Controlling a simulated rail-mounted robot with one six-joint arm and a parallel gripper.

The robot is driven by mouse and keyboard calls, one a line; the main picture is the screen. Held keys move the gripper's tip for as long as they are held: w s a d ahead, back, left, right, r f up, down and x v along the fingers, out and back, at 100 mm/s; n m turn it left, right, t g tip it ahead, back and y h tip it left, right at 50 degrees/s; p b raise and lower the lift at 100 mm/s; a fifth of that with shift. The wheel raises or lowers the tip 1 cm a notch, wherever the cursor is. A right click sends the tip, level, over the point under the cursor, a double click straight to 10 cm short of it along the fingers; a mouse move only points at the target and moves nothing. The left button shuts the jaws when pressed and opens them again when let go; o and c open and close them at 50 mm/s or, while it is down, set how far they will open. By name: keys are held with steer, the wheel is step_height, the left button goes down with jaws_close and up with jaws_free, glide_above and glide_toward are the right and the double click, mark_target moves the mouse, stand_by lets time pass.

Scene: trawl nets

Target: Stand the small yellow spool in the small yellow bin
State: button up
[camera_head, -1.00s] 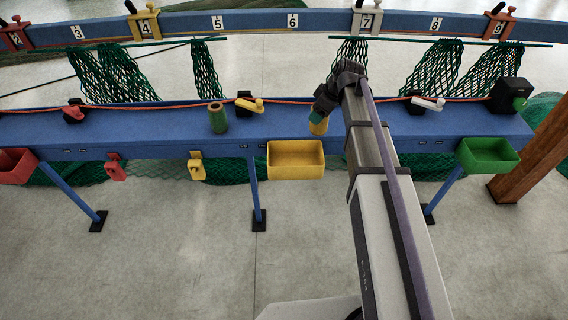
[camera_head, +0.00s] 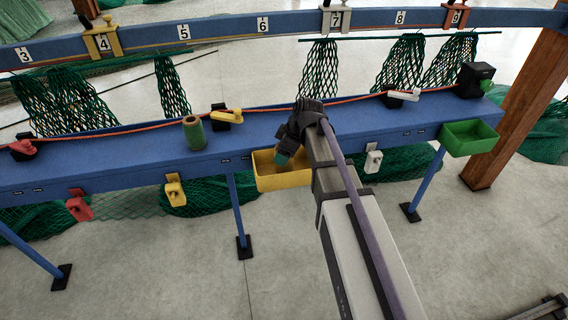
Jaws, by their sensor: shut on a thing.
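The small yellow bin (camera_head: 283,182) hangs on the front edge of the blue bench, left of my arm. My gripper (camera_head: 279,163) points down at the bin's opening, over its right part, and is shut on the small yellow spool. The spool is hard to make out here: it is largely hidden by my gripper and blends with the bin's yellow. I cannot tell whether it touches the bin's floor.
A green spool (camera_head: 194,132) stands on the blue bench (camera_head: 110,158) to the left, near a yellow-handled lever (camera_head: 227,116). A green bin (camera_head: 468,138) hangs at the right. Red, yellow and white hooks hang along the front. Green nets hang behind.

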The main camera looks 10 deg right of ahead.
step_height(320, 180, down, 2)
steer(key=shift+f+b, duration=0.15)
steer(key=shift+b, duration=0.2)
steer(key=shift+r+p, duration=0.3)
steer(key=shift+f, duration=0.25)
steer(key=o, duration=0.7)
steer(key=shift+r, duration=0.1)
steer(key=p+v, duration=1.1)
steer(key=v, duration=0.2)
steer(key=s+a+f+m+g+h, duration=0.1)
steer(key=s+a+m+h, duration=0.1)
steer(key=s+m, duration=0.4)
steer(key=s+a+f+m+g+h, duration=0.1)
steer(key=s+m, duration=0.4)
steer(key=s, duration=0.5)
steer(key=shift+s+a+m+h, duration=0.4)
steer(key=shift+a, duration=0.25)
